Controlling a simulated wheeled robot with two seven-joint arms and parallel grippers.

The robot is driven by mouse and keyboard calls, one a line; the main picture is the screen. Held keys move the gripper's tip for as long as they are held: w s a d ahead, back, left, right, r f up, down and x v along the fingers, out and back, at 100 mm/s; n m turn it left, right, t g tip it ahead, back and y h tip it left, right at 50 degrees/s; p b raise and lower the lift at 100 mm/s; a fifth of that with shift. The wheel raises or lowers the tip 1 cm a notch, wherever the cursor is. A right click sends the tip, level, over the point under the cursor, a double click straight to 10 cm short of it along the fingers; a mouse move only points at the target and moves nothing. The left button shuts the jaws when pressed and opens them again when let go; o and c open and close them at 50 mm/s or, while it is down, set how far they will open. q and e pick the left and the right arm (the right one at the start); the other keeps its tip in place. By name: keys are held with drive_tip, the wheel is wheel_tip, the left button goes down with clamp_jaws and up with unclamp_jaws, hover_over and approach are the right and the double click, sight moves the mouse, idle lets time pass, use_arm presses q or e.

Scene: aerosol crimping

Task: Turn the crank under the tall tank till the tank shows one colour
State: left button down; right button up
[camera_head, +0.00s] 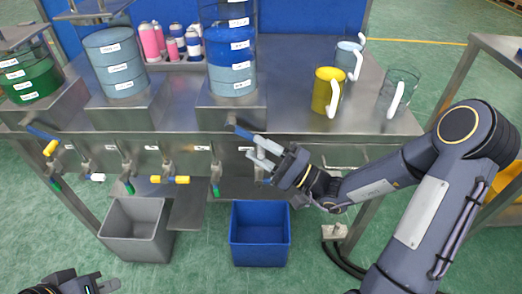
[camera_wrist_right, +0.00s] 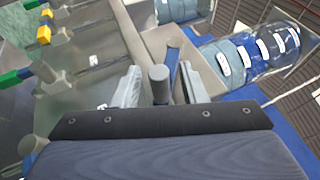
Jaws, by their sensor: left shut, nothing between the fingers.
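The tall tank (camera_head: 230,52) stands at the table's front edge, with darker blue above paler grey-blue. In the right wrist view the tank (camera_wrist_right: 255,52) shows the same two shades. Below it is a crank with a blue arm (camera_head: 239,130) and a grey handle, which shows in the wrist view as an upright cylinder (camera_wrist_right: 159,84). My right gripper (camera_head: 261,153) is at the crank; its open fingers (camera_wrist_right: 159,88) stand on either side of the handle, with gaps visible. My left gripper (camera_head: 104,286) is low at the left, shut and empty, away from the table.
Other tanks, one grey-blue (camera_head: 117,66) and one green (camera_head: 27,75), stand to the left. Several valves with coloured handles line the front. A yellow jug (camera_head: 325,92) and clear jugs stand right. A grey bin (camera_head: 137,228) and a blue bin (camera_head: 259,233) are below.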

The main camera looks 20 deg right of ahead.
clamp_jaws()
drive_tip(key=shift+f, duration=0.1)
idle(0.3)
